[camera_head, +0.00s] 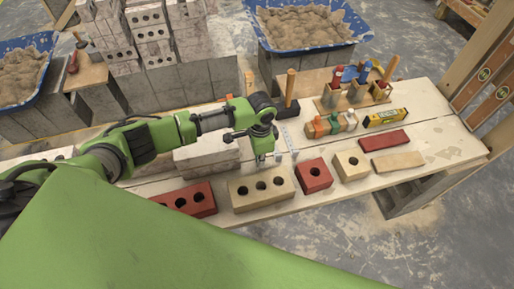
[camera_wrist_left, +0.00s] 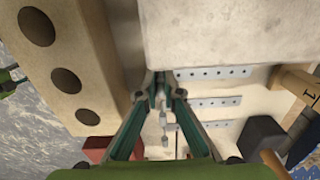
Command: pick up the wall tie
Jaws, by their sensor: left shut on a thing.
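The wall ties are thin grey perforated metal strips on the pale bench. In the left wrist view several lie side by side, one near the fingertips (camera_wrist_left: 212,73) and another (camera_wrist_left: 214,103) beyond it. In the head view they show small and pale (camera_head: 285,139) just right of my left gripper (camera_head: 264,158). That gripper points down at the bench, between the grey blocks and the holed bricks. In the left wrist view its fingers (camera_wrist_left: 160,88) come together on a wall tie; the gripped part is mostly hidden by the fingertips. My right gripper is not in view.
A tan three-hole brick (camera_head: 261,188) and a red brick (camera_head: 313,175) stand in front of the gripper. A pale grey block (camera_head: 205,157) is close on its left. A black-based wooden-handled tool (camera_head: 289,104) stands behind. A yellow level (camera_head: 385,118) lies to the right.

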